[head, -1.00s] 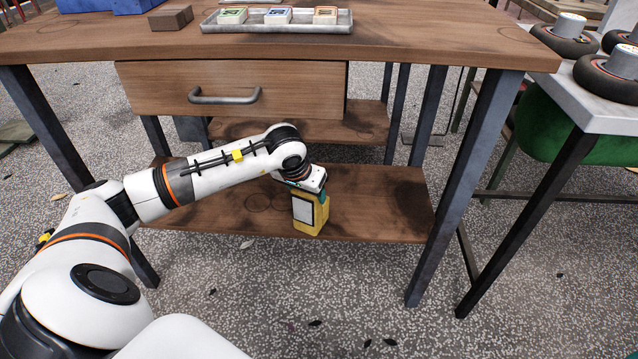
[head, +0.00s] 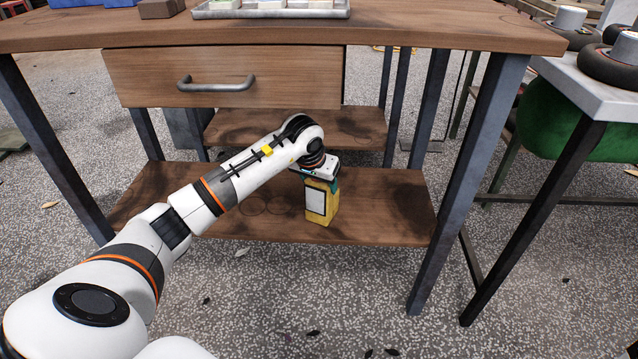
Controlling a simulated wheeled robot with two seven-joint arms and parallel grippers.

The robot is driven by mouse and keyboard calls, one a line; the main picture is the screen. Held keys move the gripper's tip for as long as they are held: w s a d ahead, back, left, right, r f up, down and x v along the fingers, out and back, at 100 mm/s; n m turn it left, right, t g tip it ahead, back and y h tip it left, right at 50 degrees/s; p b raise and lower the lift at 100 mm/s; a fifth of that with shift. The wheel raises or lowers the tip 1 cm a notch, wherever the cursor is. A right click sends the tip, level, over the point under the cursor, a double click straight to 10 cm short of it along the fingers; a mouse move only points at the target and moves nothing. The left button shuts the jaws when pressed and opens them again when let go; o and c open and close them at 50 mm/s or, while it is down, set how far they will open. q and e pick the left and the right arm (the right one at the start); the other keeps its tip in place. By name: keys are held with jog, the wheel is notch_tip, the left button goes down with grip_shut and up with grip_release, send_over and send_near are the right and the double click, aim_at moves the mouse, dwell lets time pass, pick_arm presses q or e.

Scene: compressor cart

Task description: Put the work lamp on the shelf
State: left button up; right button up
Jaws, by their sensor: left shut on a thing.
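The work lamp (head: 321,204) is a yellow block with a pale front panel and a dark teal top. It is upright at the lower shelf (head: 385,205) of the workbench, right of the shelf's middle. Its base appears to be on or just above the boards; I cannot tell which. My left gripper (head: 322,178) reaches in from the left under the bench top and is shut on the lamp's top. The fingers are largely hidden by the wrist. My right gripper is out of view.
The bench top (head: 420,35) and the closed drawer (head: 225,80) overhang the shelf. A bench leg (head: 470,185) stands to the right. A grey tray (head: 270,14) is on top. A side table (head: 590,85) with wheels is at right. The shelf's right part is clear.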

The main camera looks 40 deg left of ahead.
pick_arm(q)
jog(key=o, duration=1.8)
jog(key=shift+f, duration=0.1)
jog(key=shift+c, duration=0.2)
